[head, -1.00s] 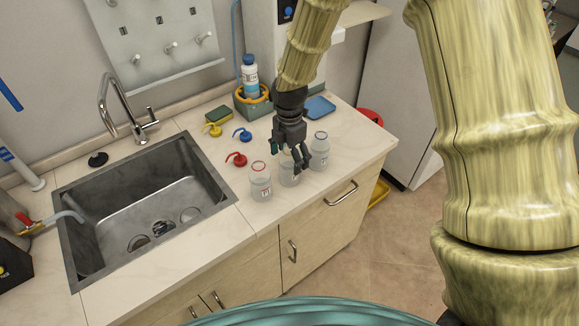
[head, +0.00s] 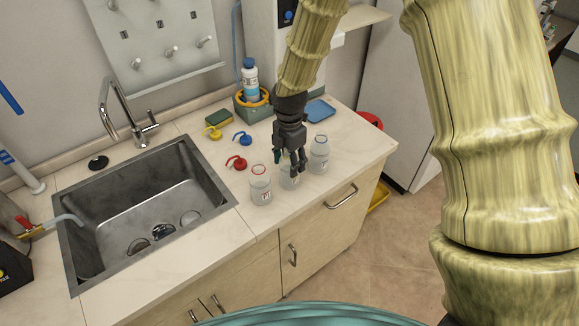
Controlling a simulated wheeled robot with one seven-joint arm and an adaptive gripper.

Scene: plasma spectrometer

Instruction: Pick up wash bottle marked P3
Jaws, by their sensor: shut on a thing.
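Three clear wash bottles without caps stand in a row on the counter. The left bottle (head: 260,186) has a red ring at its neck, and the right bottle (head: 319,156) has a bluish neck ring. The middle bottle (head: 289,181) is partly hidden by my gripper (head: 290,163). My gripper points down and is shut on the top of the middle bottle, which stands upright and looks to be still on the counter. The labels are too small to read, so I cannot tell which bottle is marked P3.
Red (head: 237,162), blue (head: 243,137) and yellow (head: 213,131) spout caps lie behind the bottles. A steel sink (head: 145,205) is to the left. A blue-capped bottle (head: 249,78) stands at the back. The counter's front edge is close to the bottles.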

